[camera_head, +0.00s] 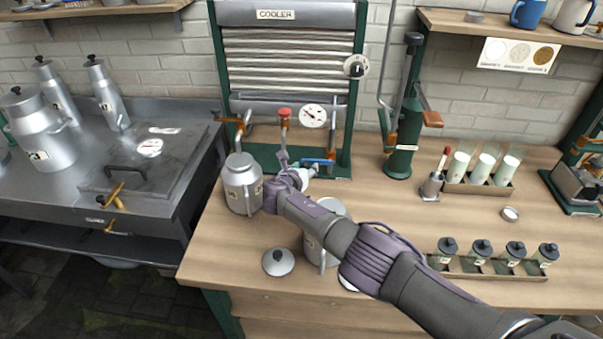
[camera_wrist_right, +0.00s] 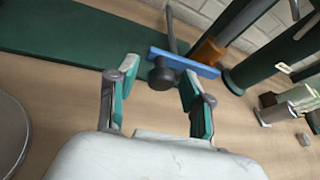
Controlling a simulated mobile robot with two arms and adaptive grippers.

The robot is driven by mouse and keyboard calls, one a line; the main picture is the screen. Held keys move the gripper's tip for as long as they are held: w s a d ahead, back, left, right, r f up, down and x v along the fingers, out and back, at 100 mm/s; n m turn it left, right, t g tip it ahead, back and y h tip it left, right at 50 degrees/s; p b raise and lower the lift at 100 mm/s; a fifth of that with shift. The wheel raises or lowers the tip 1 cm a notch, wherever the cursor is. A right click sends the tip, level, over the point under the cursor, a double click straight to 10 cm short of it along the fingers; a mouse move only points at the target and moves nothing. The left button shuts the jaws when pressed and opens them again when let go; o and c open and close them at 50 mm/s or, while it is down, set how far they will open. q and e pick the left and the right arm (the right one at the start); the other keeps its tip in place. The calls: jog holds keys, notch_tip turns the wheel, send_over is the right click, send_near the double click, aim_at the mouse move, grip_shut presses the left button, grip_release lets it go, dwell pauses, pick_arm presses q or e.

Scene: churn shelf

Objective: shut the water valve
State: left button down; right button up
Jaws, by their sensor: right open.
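The water valve's blue lever (camera_head: 319,161) lies roughly level at the lower right of the cooler (camera_head: 290,60), below a pipe. In the right wrist view the blue lever (camera_wrist_right: 195,65) is a flat bar crossing under a dark pipe, with a round black hub in front. My right gripper (camera_head: 298,164) is at the lever, reaching in from the front. In the wrist view its fingers (camera_wrist_right: 158,82) are open, on either side of the hub. The lever's right part runs past the right fingertip. I cannot tell whether a finger touches it. My left gripper is out of view.
A red-knobbed tap (camera_head: 285,114) and a dial (camera_head: 313,116) are left of and above the lever. A metal can (camera_head: 242,184) stands close left of my gripper. A green press stand (camera_head: 400,150) is to the right. A lid (camera_head: 278,262) lies in front.

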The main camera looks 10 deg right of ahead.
jog(key=v, duration=1.1)
jog(key=shift+s, duration=0.4)
